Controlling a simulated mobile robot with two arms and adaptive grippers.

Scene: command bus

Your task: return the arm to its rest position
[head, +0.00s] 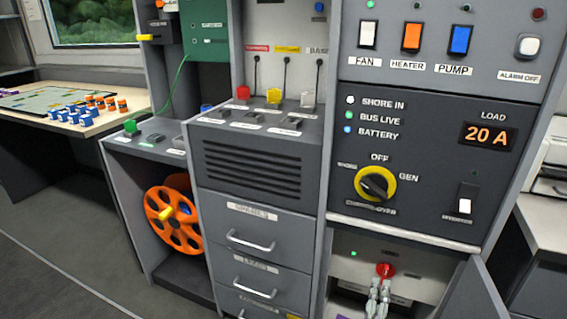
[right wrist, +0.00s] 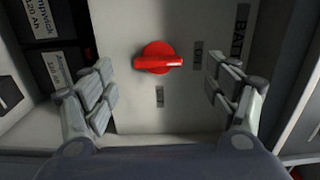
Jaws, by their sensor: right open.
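My right gripper (head: 379,290) is low in the head view, in the open lower compartment under the control panel. Its fingers are spread and empty. In the right wrist view, the two fingers (right wrist: 160,88) stand left and right of a red rotary switch (right wrist: 158,58), with clear gaps on both sides. The switch's handle lies level and points right. The red switch also shows in the head view (head: 386,269), just above the fingertips. My left gripper is not in view.
A grey door (head: 477,295) stands open right of the compartment. The control panel (head: 440,90) overhangs above, with a yellow selector (head: 376,183). Drawers with handles (head: 250,241) are to the left, then an orange reel (head: 172,215). Labelled dark boxes (right wrist: 52,60) sit left in the wrist view.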

